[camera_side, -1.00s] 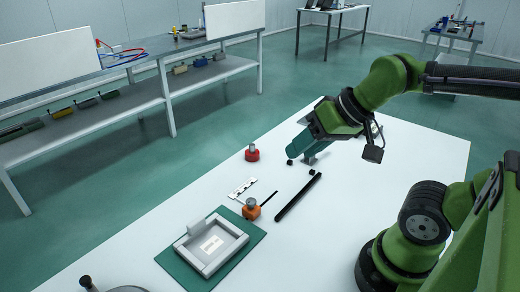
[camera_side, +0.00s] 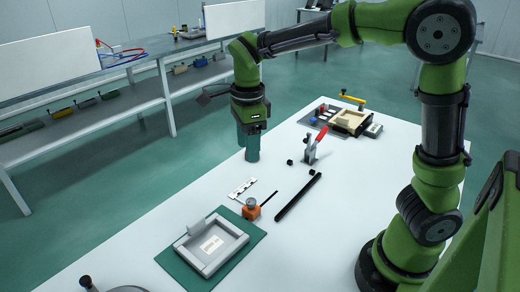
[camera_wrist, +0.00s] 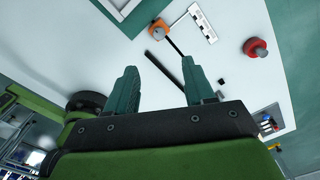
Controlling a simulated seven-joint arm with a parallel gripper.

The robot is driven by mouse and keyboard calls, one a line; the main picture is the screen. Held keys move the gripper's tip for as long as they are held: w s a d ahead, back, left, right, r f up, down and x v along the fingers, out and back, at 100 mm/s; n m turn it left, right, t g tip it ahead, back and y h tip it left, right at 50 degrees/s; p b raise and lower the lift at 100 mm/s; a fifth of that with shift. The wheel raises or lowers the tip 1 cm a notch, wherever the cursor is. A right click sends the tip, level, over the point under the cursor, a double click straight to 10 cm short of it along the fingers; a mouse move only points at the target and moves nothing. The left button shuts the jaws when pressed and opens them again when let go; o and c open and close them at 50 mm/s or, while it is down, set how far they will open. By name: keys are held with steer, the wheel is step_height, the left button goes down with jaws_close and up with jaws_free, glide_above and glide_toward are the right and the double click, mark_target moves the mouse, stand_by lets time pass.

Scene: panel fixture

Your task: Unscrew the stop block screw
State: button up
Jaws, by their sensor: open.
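An orange block (camera_side: 251,213) with a round grey knob on top and a thin dark rod stands beside the grey panel frame (camera_side: 185,243); the block also shows in the wrist view (camera_wrist: 159,31). I cannot tell for sure which part is the stop block screw. The frame lies on a green mat (camera_side: 257,236). My gripper (camera_side: 252,157) points down, farther back than the orange block. In the wrist view its two teal fingers (camera_wrist: 158,68) are apart with nothing between them. A red round knob (camera_wrist: 256,48) lies right of the fingers there; the gripper hides it in the side view.
A black bar (camera_side: 298,196) and a white strip with dark marks (camera_side: 242,188) lie near the orange block. A toggle clamp with a red handle (camera_side: 314,145) stands right of my gripper, with small black cubes nearby. A wooden tray (camera_side: 350,121) sits at the back.

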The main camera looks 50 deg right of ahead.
mark_target(251, 201)
step_height(251, 201, down, 16)
steer(key=m, duration=0.4)
steer(key=shift+s+d, duration=0.1)
steer(key=shift+d, duration=0.05)
stand_by(0.3)
jaws_close()
steer(key=shift+n, duration=0.3)
